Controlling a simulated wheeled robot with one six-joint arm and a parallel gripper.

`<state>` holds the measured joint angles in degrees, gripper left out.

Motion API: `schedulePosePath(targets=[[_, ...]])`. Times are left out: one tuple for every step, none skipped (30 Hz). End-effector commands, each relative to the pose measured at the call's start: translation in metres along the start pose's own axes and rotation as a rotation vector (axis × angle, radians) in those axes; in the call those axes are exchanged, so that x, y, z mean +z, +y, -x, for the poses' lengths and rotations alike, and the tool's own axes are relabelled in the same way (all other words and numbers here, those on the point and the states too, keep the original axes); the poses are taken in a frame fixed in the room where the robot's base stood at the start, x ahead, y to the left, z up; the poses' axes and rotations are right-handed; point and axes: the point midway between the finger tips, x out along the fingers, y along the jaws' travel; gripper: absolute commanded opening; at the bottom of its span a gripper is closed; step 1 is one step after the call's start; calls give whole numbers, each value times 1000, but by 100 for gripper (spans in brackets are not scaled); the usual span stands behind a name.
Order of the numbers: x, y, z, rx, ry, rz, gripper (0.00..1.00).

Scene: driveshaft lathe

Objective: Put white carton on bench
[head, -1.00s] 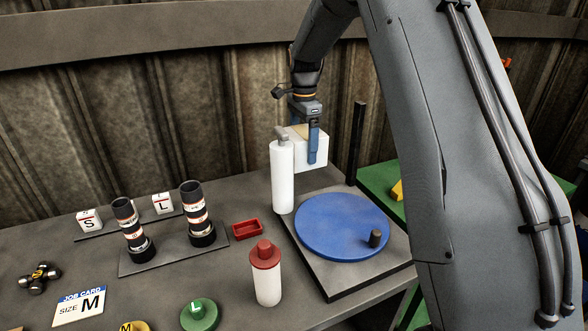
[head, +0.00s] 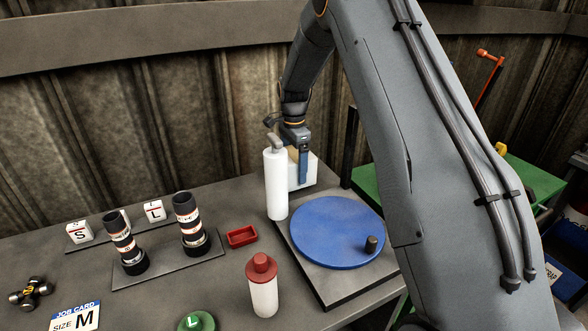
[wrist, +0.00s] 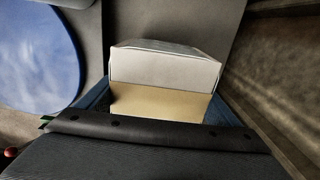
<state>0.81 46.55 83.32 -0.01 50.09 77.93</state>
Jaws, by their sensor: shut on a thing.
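The white carton (head: 307,172) is held in my gripper (head: 303,168) at the back of the bench (head: 235,200), behind the blue turntable. One blue finger shows in front of the carton, and a white bottle hides part of its left side. In the wrist view the carton (wrist: 165,66) sits between the blue fingers (wrist: 158,105), with a tan face nearest my palm. The carton is low over the bench's back right part. I cannot tell whether its underside touches the bench top.
A white pump bottle (head: 277,185) stands just left of the carton. The blue turntable (head: 325,230) with a dark knob is in front. A red tray (head: 242,236) and a red-capped bottle (head: 263,285) stand nearer. A dark post (head: 350,145) rises to the right.

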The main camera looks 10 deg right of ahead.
Motion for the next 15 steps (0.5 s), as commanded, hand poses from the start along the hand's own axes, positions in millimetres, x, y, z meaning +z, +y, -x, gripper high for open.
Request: schedulePosePath(targets=[[0,1,-6,2,-1,0,49],[0,1,-10,2,0,0,49],[0,0,-14,1,0,0,49],[0,0,-17,0,0,0,49],[0,0,-18,-1,0,0,49],[0,0,-18,-1,0,0,49],[0,0,-18,-2,0,0,49],[0,0,-18,-2,0,0,49],[0,0,-18,-2,0,0,49],[0,0,-18,-1,0,0,49],[0,0,-18,-1,0,0,49],[0,0,-19,-1,0,0,49],[0,0,-20,-1,0,0,49],[0,0,-20,-1,0,0,49],[0,0,-22,-1,0,0,49]])
